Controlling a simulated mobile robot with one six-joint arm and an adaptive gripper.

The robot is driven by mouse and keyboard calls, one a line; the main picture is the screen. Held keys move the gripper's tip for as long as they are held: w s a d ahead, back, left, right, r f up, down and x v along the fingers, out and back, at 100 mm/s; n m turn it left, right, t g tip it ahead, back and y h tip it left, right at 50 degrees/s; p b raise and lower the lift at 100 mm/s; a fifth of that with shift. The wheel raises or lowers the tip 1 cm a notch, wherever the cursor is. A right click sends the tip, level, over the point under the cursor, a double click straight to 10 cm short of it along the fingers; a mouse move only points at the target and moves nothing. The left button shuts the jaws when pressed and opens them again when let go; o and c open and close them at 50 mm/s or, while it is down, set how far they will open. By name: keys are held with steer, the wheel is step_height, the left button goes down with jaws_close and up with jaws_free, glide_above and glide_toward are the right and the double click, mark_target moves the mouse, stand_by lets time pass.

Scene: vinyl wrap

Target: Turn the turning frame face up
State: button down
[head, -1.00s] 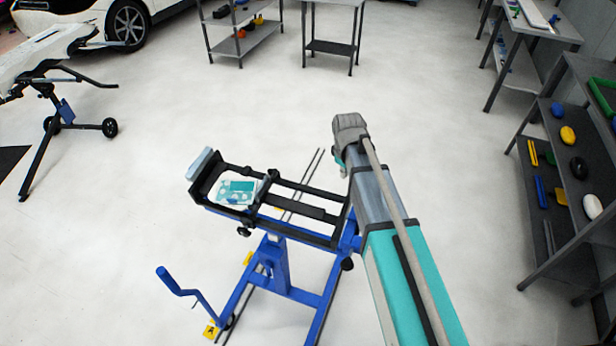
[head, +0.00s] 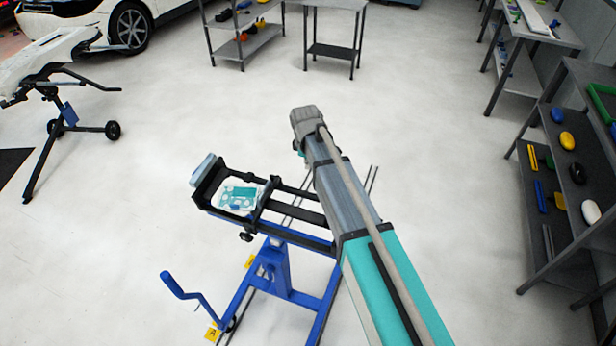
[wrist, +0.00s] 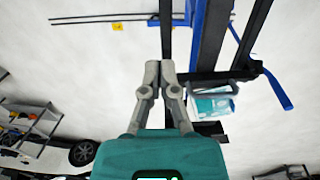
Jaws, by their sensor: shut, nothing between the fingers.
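The turning frame (head: 290,190) is a long black frame on a blue stand (head: 274,262) with a blue crank handle (head: 178,284) at its lower left. A white and teal pack (head: 238,196) lies in its left end. My arm covers the frame's right end in the head view. In the wrist view my gripper (wrist: 160,66) is shut and empty, its tips close to the black rail (wrist: 167,40) in the picture; I cannot tell whether they touch. The pack shows right of the fingers in the wrist view (wrist: 212,102).
Shelves with tools and small coloured parts (head: 570,165) stand on the right. A second stand with wheels (head: 66,115) is at the left, near a white car (head: 110,22). Grey tables (head: 333,35) are at the back. The floor between is clear.

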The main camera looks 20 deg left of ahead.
mark_target(310, 193)
steer(key=shift+w+f+b, duration=0.25)
steer(key=shift+f+b, duration=2.05)
steer(key=shift+w+f+b, duration=0.3)
steer(key=shift+f+b, duration=1.95)
steer(key=shift+f, duration=0.05)
steer(key=shift+w+f+b, duration=0.25)
steer(key=shift+f+b, duration=2.05)
steer(key=shift+f, duration=0.1)
steer(key=shift+d+f+b, duration=0.1)
steer(key=shift+f+b, duration=0.7)
steer(key=shift+b, duration=0.1)
steer(key=shift+s+d, duration=0.1)
steer(key=shift+s, duration=0.3)
steer(key=shift+w+f, duration=0.2)
steer(key=shift+w+r, duration=0.1)
steer(key=shift+r, duration=0.1)
step_height(310, 193, up, 4)
steer(key=p, duration=0.4)
steer(key=shift+r, duration=0.2)
step_height(310, 193, up, 9)
steer(key=p, duration=0.9)
steer(key=shift+r+p, duration=0.15)
steer(key=shift+p, duration=0.2)
